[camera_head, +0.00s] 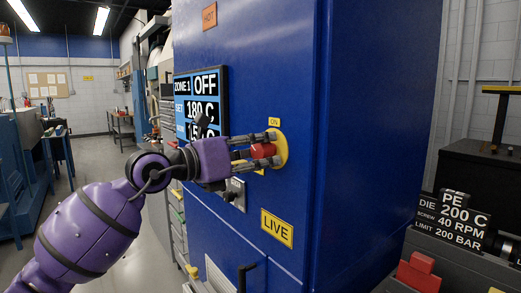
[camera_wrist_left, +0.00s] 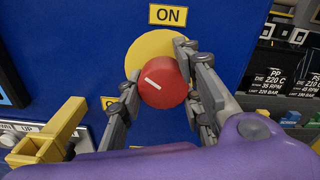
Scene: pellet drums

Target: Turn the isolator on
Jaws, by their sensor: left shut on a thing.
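The isolator is a red round knob (camera_head: 262,151) on a yellow round plate (camera_head: 281,148), on the side of a blue cabinet. In the left wrist view the red knob (camera_wrist_left: 168,84) has a short white mark, slanted and closer to level than upright. An "ON" label (camera_wrist_left: 168,15) is above the yellow plate (camera_wrist_left: 148,48). A second yellow label (camera_wrist_left: 108,102) at the left is mostly hidden by a finger. My left gripper (camera_head: 262,152) is shut on the knob, with fingers at its left and right sides in the wrist view (camera_wrist_left: 160,90). My right gripper is not in view.
The blue cabinet (camera_head: 360,90) carries a "ZONE 1 OFF" display (camera_head: 205,85), partly behind my arm, and a "LIVE" sign (camera_head: 277,228). A yellow lever (camera_wrist_left: 52,135) stands out at lower left in the wrist view. Open floor (camera_head: 130,205) lies left of the cabinet.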

